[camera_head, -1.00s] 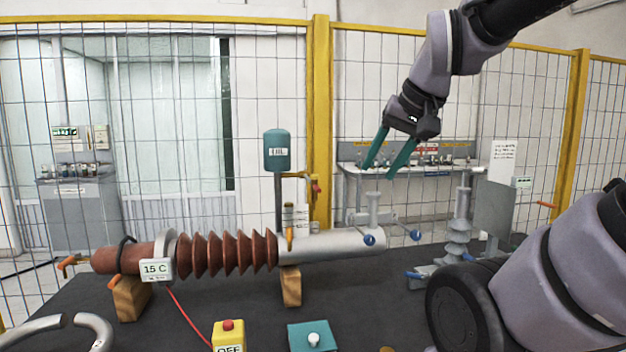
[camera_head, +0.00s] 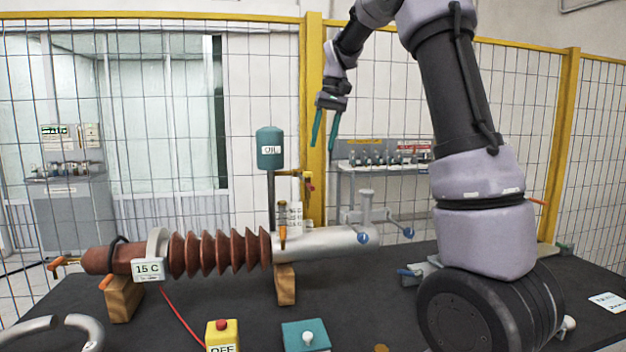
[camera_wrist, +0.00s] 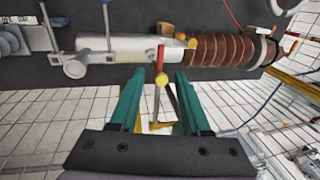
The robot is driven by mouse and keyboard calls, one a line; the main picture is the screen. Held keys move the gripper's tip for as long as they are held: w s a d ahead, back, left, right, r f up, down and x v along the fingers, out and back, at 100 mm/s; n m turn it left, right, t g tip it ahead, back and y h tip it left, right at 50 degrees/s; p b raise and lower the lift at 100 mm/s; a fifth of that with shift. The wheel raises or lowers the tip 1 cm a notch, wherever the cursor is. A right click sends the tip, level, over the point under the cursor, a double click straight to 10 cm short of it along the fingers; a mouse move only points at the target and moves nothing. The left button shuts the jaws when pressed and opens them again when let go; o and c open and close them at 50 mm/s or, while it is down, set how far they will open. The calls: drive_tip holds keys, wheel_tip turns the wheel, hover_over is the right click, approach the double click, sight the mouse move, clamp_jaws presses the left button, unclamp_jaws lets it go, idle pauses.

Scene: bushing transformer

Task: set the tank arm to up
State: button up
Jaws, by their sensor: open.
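The teal OIL tank (camera_head: 271,148) stands on a dark post behind the grey cylinder. A short yellow arm (camera_head: 290,173) reaches right from the post, with a small yellow and red piece (camera_head: 309,184) at its end; I cannot tell for sure which part is the tank arm. In the wrist view, a red bar with yellow ends (camera_wrist: 161,62) shows between the fingertips in the picture, with no visible contact. My gripper (camera_head: 324,143) is open and empty, fingers pointing down, above and right of the yellow arm. Its teal fingers also show in the wrist view (camera_wrist: 160,74).
The brown ribbed bushing (camera_head: 222,252) and grey cylinder (camera_head: 325,243) lie on wooden blocks on the dark table. Blue-ended handles (camera_head: 362,238) stick out at the cylinder's right end. A yellow-framed mesh fence (camera_head: 314,60) stands close behind. An OFF box (camera_head: 222,337) sits in front.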

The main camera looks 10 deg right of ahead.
drive_tip(key=x, duration=0.7)
drive_tip(key=w+x, duration=0.1)
drive_tip(key=x, duration=0.3)
drive_tip(key=shift+a+f, duration=0.15)
drive_tip(key=shift+f, duration=0.1)
clamp_jaws()
idle(1.1)
